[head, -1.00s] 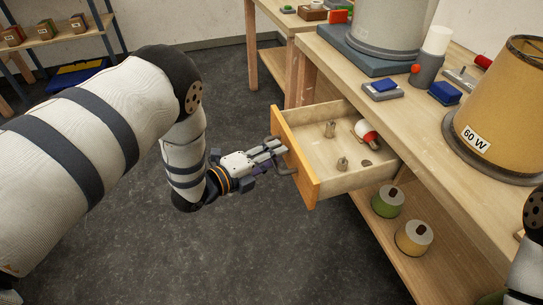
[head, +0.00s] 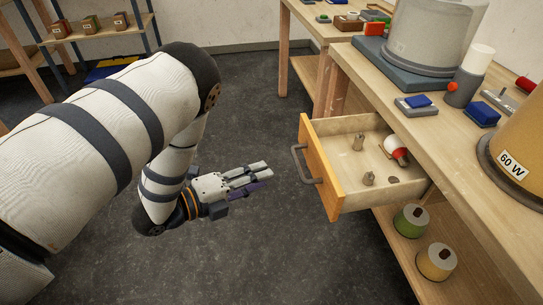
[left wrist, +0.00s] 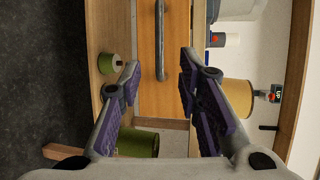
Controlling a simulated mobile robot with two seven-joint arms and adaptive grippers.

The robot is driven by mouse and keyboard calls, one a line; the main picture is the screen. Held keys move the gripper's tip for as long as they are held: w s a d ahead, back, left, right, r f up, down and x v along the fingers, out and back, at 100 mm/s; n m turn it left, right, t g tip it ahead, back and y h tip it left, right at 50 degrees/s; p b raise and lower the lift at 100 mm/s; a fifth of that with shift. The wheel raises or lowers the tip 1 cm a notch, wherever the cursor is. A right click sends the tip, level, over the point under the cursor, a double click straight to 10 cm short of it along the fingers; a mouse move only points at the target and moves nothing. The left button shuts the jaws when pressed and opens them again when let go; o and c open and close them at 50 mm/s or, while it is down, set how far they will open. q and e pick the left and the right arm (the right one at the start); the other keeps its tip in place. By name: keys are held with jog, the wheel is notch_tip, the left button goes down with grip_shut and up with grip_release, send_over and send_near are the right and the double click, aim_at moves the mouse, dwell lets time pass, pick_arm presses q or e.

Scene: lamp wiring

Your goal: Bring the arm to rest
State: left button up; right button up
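My left gripper (head: 262,178) is open and empty, held over the floor to the left of the drawer. In the left wrist view its two purple-padded fingers (left wrist: 160,72) stand apart, with nothing between them. The wooden drawer (head: 335,186) stands pulled out from the workbench, and its grey handle (head: 304,166) is clear of my fingers. The handle also shows in the left wrist view (left wrist: 160,45), beyond the fingertips. My right gripper is not in view.
In the drawer lie a red and white bulb-like object (head: 396,150) and two metal pieces. The workbench (head: 440,125) carries a large grey shade (head: 428,38) and a tan "60 W" shade (head: 515,150). Green (head: 411,219) and yellow (head: 436,262) spools stand on the lower shelf. Floor around my gripper is clear.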

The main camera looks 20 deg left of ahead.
pick_arm(q)
jog(key=s+a+f+n+g+y+p, duration=0.1)
jog(key=s+f+n+g+y, duration=0.3)
jog(key=s+f+n, duration=0.35)
jog(key=s+a+f+n+g+y+p, duration=0.1)
jog(key=s+f+n+g+y, duration=0.3)
jog(key=s+n, duration=0.6)
jog(key=s+d+n+g, duration=0.1)
jog(key=s+n+g, duration=0.7)
jog(key=s, duration=1.1)
jog(key=shift+s+d, duration=0.25)
jog(key=shift+s, duration=0.05)
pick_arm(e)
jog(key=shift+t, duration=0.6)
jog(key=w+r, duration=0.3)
pick_arm(q)
jog(key=shift+w, duration=0.1)
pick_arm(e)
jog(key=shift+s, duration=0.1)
